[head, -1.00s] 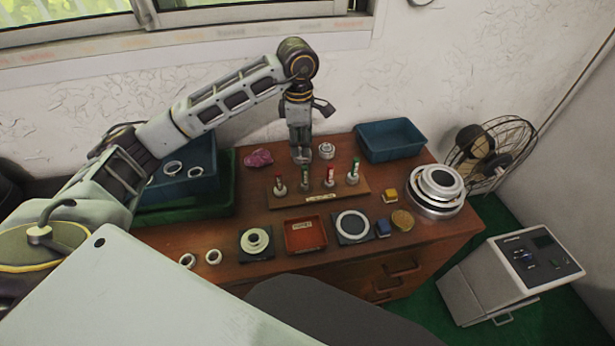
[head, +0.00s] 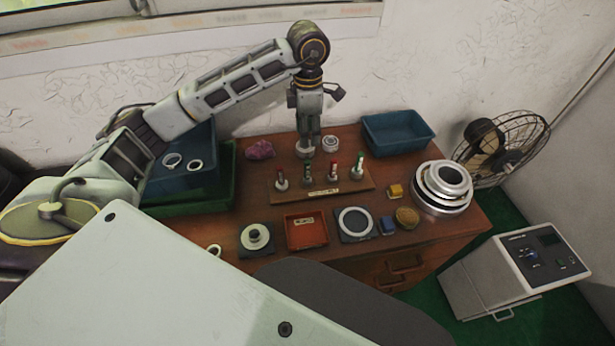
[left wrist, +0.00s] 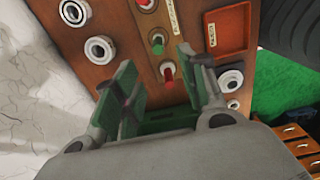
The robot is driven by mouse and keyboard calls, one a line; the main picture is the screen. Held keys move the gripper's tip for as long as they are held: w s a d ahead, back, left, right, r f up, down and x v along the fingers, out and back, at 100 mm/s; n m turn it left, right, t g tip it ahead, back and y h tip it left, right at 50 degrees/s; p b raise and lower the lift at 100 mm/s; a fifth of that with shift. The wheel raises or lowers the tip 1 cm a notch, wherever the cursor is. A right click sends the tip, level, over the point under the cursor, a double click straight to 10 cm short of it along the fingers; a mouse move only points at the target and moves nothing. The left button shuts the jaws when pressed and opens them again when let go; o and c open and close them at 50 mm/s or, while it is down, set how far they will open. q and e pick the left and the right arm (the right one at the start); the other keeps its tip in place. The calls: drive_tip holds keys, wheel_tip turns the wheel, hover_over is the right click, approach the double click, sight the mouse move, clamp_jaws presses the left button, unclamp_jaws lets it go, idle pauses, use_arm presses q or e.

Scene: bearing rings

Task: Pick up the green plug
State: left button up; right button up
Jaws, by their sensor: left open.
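A wooden rack (head: 345,186) on the brown table holds a row of plugs with pale round bases. From the left these are a red plug (head: 281,180), a green plug (head: 307,171), another red plug (head: 332,172) and a second green plug (head: 358,166). My left gripper (head: 308,146) points down just behind the left green plug in the head view. In the left wrist view its fingers (left wrist: 155,62) are spread and empty, with a green plug (left wrist: 157,41) and a red plug (left wrist: 167,71) beyond them. My right gripper is not in view.
Pale rings (head: 331,144) lie behind the rack, close to my left gripper. In front are a red tray (head: 306,230) and rings on dark mats (head: 355,223). Blue bins (head: 398,131) stand at both sides, and stacked metal rings (head: 443,186) at the right.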

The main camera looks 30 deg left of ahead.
use_arm(q)
hover_over(307, 162)
wheel_tip(307, 162, down, 7)
drive_tip(key=shift+d+f, duration=0.1)
drive_tip(key=shift+d, duration=0.05)
drive_tip(key=shift+f+p, duration=0.3)
drive_tip(key=shift+f, duration=1.15)
wheel_tip(307, 162, down, 3)
drive_tip(key=shift+w+r+p, duration=0.1)
drive_tip(key=shift+r+p, duration=0.05)
drive_tip(key=shift+p, duration=0.35)
drive_tip(key=shift+f, duration=0.5)
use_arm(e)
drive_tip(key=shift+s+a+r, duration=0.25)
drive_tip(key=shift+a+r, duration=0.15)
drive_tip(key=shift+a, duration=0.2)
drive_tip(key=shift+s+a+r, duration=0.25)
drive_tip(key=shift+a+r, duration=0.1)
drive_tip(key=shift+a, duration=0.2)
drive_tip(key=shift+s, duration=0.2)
